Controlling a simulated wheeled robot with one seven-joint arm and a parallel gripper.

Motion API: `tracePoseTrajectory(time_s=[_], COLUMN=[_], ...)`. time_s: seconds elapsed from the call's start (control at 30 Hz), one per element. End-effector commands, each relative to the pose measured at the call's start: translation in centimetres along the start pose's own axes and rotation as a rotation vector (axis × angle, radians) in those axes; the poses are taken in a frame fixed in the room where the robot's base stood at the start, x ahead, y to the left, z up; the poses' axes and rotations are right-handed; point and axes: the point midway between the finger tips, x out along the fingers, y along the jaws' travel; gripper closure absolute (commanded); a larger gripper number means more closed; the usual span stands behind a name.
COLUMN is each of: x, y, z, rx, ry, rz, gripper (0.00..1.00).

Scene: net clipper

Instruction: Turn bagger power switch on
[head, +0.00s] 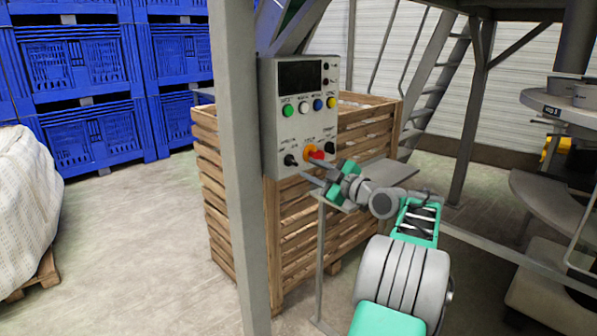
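A grey control box (299,128) is mounted beside a grey post, with a dark display at its top. Its lower row has a black knob (290,160) at left, a red-and-orange switch (315,153) in the middle and a black knob (329,147) at right. The labels are too small to read, so I cannot tell which is the power switch. My gripper (311,166) is in front of the box's lower part, its two thin grey fingers apart and pointing at the lower row. Nothing shows between them; contact with a knob cannot be told.
Green, white, blue and yellow buttons (331,102) sit above the lower row. A grey post (241,150) stands just left of the box. A wooden crate (225,190) is behind it. A grey metal plate (385,178) lies behind my gripper. Open floor (130,230) is at left.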

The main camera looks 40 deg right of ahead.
Motion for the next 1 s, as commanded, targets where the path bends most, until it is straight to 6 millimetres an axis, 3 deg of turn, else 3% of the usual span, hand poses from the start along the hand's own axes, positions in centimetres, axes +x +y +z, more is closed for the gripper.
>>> tracePoseTrajectory(time_s=[0.1,0.3,0.6,1.0], x=[2.5,5.3,5.8,5.7], y=[0.0,0.0,0.0,0.0], z=[-0.2,0.0,0.0,0.0], rx=[0.002,0.003,0.003,0.003], ry=[0.001,-0.002,-0.003,-0.004], rz=[-0.003,-0.001,-0.001,-0.001], gripper=[0.68,0.68,0.69,1.00])
